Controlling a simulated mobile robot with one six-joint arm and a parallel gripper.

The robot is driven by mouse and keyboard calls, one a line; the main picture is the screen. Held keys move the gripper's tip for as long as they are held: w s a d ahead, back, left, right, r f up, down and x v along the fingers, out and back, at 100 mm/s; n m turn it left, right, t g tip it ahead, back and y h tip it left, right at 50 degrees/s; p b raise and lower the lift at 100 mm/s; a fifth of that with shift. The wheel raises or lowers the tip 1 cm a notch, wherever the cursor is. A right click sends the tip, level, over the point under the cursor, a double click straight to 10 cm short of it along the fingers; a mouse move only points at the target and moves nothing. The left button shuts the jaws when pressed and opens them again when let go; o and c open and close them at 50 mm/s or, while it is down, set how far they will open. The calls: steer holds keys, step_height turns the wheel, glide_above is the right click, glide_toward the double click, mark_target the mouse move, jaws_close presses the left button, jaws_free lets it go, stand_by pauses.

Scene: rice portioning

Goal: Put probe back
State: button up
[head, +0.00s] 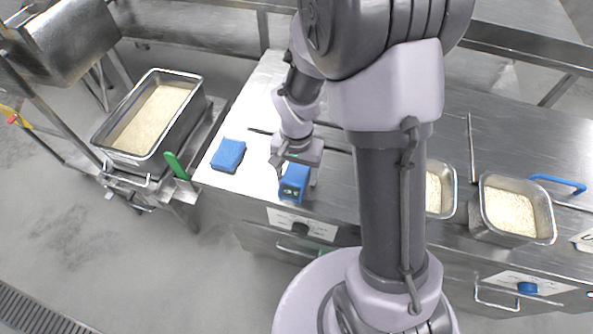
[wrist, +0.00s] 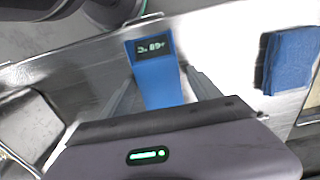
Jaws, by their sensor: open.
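The probe (head: 294,184), a blue block-shaped device with a small lit display, is on the steel counter near its front edge. In the wrist view the probe (wrist: 158,80) sits between the fingers of my gripper (wrist: 160,88), with its display at the far end. My gripper (head: 296,172) is open, with one finger on each side of the probe. Gaps show between the probe and both fingers in the wrist view. Any thin metal part of the probe is not visible.
A deep pan of rice (head: 194,86) stands on a cart, with a green handle (head: 176,165) nearby. Smaller rice pans (head: 544,232) (head: 449,208) sit on the right, near a blue-handled utensil (head: 558,182).

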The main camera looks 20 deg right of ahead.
mark_target(295, 175)
step_height(295, 175, up, 16)
steer(key=p, duration=0.5)
steer(key=s+a+r+n+t+y, duration=0.1)
steer(key=s+a+r+t, duration=0.1)
steer(key=s+r, duration=0.4)
steer(key=s+a+r+n+t+y, duration=0.1)
steer(key=s+a+r+t, duration=0.1)
steer(key=s+r, duration=0.5)
steer(key=shift+s+a+n+t, duration=0.25)
steer(key=shift+s+n+t, duration=0.15)
steer(key=shift+t, duration=0.5)
step_height(295, 175, down, 5)
steer(key=b, duration=0.6)
steer(key=shift+f, duration=0.15)
